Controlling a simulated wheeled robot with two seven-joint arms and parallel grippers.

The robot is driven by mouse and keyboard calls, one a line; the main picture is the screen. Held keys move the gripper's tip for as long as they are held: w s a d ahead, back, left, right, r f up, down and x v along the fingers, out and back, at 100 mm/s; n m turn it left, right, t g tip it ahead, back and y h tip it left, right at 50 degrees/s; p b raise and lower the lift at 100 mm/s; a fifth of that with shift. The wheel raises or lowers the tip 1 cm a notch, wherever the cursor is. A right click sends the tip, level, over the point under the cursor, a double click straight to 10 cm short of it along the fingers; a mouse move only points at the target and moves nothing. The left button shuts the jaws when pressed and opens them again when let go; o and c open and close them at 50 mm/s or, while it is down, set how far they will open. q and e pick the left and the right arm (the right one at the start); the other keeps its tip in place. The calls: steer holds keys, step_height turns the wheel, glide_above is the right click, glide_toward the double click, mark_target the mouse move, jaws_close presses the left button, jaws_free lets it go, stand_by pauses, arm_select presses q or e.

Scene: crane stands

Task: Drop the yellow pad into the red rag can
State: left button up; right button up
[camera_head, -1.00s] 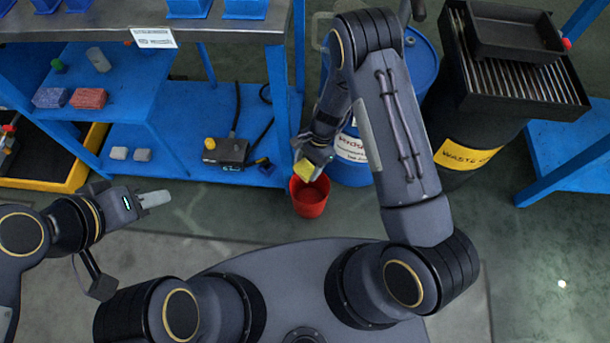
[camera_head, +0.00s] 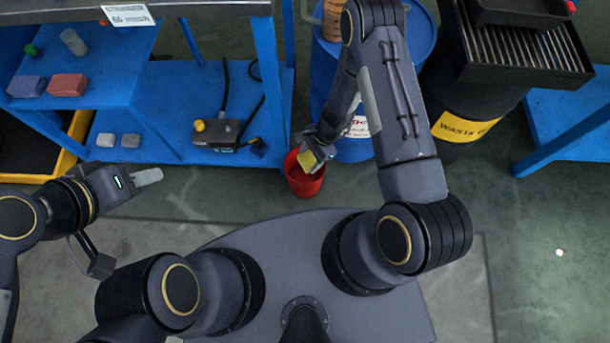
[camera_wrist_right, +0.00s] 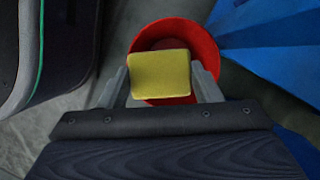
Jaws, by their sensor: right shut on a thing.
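The yellow pad (camera_head: 307,161) is held in my right gripper (camera_head: 313,155), over the mouth of the red rag can (camera_head: 304,187). In the right wrist view the pad (camera_wrist_right: 160,74) sits between the two grey fingers, with the can (camera_wrist_right: 204,45) behind and below it. The pad covers part of the can's opening; its height above the rim is hard to tell. The can stands upright on the floor. My left gripper (camera_head: 148,177) is away at the left, its pale fingers together with no gap showing.
A blue drum (camera_head: 353,150) stands just behind the can, and a blue shelf unit (camera_head: 180,85) is to its left. A black waste drum (camera_head: 450,100) with a grate is at the right. Grey and red blocks (camera_head: 68,84) lie on the shelf.

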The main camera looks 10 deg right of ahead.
steer(key=shift+f, duration=0.1)
steer(key=o, duration=1)
steer(key=p+v, duration=0.2)
steer(key=v, duration=0.6)
steer(key=shift+p, duration=0.4)
steer(key=shift+f, duration=0.1)
